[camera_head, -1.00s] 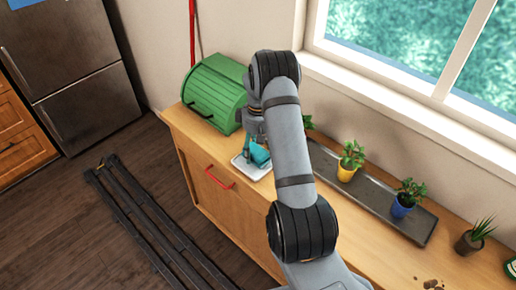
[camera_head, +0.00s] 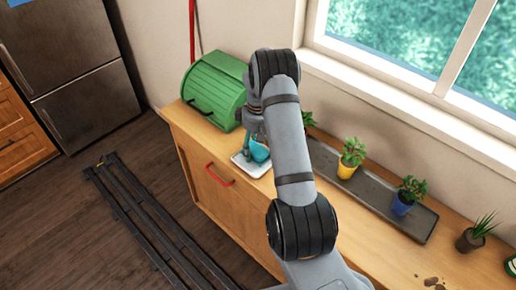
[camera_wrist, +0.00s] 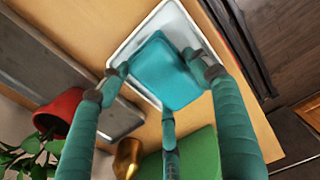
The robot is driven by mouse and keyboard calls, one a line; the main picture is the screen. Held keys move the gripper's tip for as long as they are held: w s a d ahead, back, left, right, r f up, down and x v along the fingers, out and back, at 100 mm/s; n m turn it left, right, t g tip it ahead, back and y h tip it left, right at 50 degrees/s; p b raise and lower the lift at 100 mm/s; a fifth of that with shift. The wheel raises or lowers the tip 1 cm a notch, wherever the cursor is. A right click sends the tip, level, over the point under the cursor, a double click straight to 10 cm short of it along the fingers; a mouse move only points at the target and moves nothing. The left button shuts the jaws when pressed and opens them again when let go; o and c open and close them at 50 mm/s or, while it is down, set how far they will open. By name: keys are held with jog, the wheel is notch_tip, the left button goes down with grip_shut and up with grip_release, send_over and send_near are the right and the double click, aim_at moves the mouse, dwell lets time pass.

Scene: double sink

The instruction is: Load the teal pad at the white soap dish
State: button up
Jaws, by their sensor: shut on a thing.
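The teal pad (camera_wrist: 166,72) is between my gripper's teal fingers (camera_wrist: 160,82) in the wrist view, with fingertips against its sides. My gripper is shut on it. The white soap dish (camera_wrist: 122,52) is a shallow square tray behind the pad, partly covered by it. In the head view the pad (camera_head: 260,151) shows above the soap dish (camera_head: 244,168), partly hidden by my arm, and it looks tilted. I cannot tell whether the pad touches the dish.
A green bread box (camera_head: 214,90) stands just behind the dish on the wooden counter (camera_head: 181,118). A long dark tray (camera_head: 375,193) with potted plants runs along the window side. A red pot (camera_wrist: 62,108) and a brassy object (camera_wrist: 127,158) show in the wrist view.

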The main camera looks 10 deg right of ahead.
aim_at(258, 147)
jog(key=shift+f+b, duration=0.5)
dwell(1.4)
jog(key=shift+r+p, duration=2.5)
jog(key=shift+r, duration=1.05)
